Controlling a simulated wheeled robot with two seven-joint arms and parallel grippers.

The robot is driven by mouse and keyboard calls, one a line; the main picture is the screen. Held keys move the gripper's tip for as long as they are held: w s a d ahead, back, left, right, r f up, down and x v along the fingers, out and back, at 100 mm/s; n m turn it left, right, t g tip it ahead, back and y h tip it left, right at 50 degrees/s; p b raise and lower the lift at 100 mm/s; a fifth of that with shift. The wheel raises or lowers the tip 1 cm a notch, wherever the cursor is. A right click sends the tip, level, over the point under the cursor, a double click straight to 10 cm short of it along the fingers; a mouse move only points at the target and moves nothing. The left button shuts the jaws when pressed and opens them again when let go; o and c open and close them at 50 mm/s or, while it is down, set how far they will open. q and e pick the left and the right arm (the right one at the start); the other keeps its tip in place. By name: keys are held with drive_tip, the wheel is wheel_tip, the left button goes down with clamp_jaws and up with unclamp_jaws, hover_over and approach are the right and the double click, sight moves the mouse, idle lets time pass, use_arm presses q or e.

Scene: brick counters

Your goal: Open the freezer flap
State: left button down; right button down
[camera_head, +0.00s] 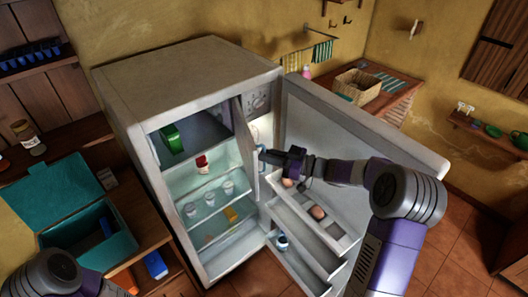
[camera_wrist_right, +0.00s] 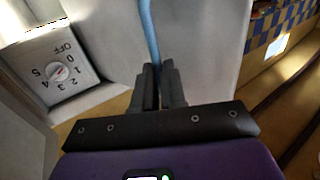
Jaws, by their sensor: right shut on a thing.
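The freezer flap (camera_head: 246,150) is a pale panel at the upper part of the fridge (camera_head: 165,75). It stands swung out at the right side of the freezer compartment (camera_head: 200,130), whose inside shows a green item (camera_head: 172,138). My right gripper (camera_head: 266,155) is at the flap's outer side, between the flap and the open fridge door (camera_head: 345,140). In the right wrist view, its fingers (camera_wrist_right: 160,78) are shut on the flap's blue handle (camera_wrist_right: 149,35). My left arm shows at the lower left, but its gripper is out of view.
The fridge door has shelves with eggs (camera_head: 318,212) and a bottle (camera_head: 282,243), close below my right arm. A dial (camera_wrist_right: 58,71) is beside the flap in the wrist view. A teal box (camera_head: 85,225) stands open left of the fridge.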

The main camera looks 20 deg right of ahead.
drive_tip(key=shift+w+d+r+n+g+y+p, duration=0.2)
drive_tip(key=shift+w+d+y+p, duration=0.1)
drive_tip(key=shift+d, duration=0.25)
drive_tip(key=shift+w+d+r+n+g+y+p, duration=0.2)
drive_tip(key=shift+d+p, duration=0.1)
drive_tip(key=shift+d, duration=0.2)
drive_tip(key=c, duration=1.6)
unclamp_jaws()
drive_tip(key=o, duration=0.4)
drive_tip(key=shift+w+a+f, duration=0.15)
drive_tip(key=shift+w+f, duration=0.2)
drive_tip(key=shift+w, duration=0.15)
drive_tip(key=shift+s, duration=0.2)
